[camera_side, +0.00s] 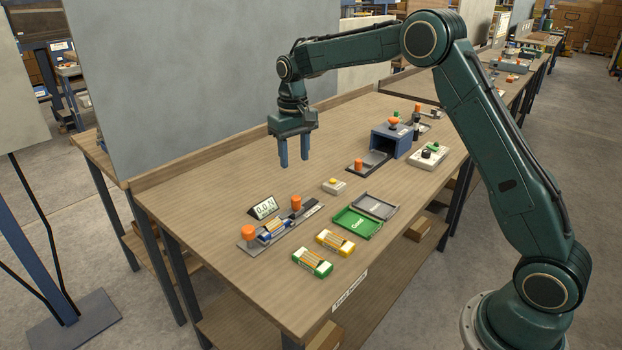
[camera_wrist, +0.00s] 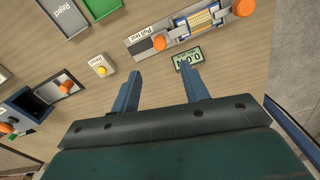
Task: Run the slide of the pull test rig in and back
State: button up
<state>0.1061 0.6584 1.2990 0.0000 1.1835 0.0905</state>
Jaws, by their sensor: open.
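The pull test rig (camera_side: 312,212) lies near the table's left end, a long grey base with a blue holder. A yellow striped piece lies in the holder; it also shows in the wrist view (camera_wrist: 205,18). One orange knob (camera_side: 296,202) stands on the rig beside the holder, another (camera_side: 248,232) at its left end. I cannot tell which moves the slide. A small display (camera_side: 263,208) behind the rig reads 0.0 N. My gripper (camera_side: 294,162) is open and empty, pointing down above the table behind the rig, touching nothing.
A white button box (camera_side: 335,186), a green tray (camera_side: 357,223) and a grey tray (camera_side: 375,206) sit right of the rig. A yellow piece (camera_side: 335,242) and a green piece (camera_side: 312,263) lie in front. A blue box (camera_side: 390,140) stands farther right.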

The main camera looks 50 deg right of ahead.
aim_at(296, 197)
notch_tip(296, 197, down, 13)
jog(key=shift+r, duration=0.2)
dwell(0.4)
grip_shut()
